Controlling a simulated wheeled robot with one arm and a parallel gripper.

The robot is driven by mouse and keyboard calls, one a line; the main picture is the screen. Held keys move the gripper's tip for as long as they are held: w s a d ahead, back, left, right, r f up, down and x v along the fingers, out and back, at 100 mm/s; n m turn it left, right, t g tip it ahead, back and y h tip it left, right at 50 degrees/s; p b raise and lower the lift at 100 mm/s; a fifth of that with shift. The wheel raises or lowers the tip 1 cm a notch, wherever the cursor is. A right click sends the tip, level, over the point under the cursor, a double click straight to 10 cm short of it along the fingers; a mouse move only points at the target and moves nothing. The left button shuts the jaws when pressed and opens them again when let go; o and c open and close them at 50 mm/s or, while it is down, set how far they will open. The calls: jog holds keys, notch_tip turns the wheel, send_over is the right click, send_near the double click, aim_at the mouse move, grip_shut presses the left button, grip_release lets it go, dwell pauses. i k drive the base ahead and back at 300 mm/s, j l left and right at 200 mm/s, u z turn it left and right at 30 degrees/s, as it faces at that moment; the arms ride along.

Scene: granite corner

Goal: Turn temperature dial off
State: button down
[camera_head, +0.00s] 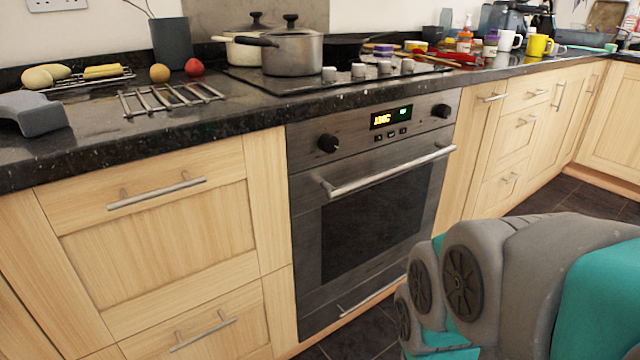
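The built-in oven (305,235) is in the middle of the head view, under the black granite counter. Its control panel has a black round dial (328,142) on the left and another black round dial (441,110) on the right. Between them a small display (391,117) is lit, with orange characters on its left and green ones on its right. Small buttons sit below it. I cannot read any dial markings or tell from labels which dial sets temperature. My grey and teal arm links fill the lower right; my gripper does not show.
The oven door handle (390,172) sticks out below the dials. Drawers (155,225) with bar handles flank the oven. On the hob (340,75) stand a steel pot (292,52) and a cream pot (243,50). A wire rack (170,98) lies left of the hob.

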aim_at(444, 111)
jog(key=l+u, duration=0.15)
jog(key=l, duration=0.3)
jog(key=k+l+u, duration=0.15)
jog(key=l, duration=0.25)
jog(key=k+l+u, duration=0.15)
jog(key=l, duration=0.25)
jog(key=k+l+u, duration=0.1)
jog(key=l, duration=0.3)
jog(key=k+l+u, duration=0.15)
jog(key=l, duration=0.25)
jog(key=k+l+u, duration=0.15)
jog(key=l, duration=0.2)
jog(key=k+l+u, duration=0.15)
jog(key=l, duration=0.2)
jog(key=k, duration=0.05)
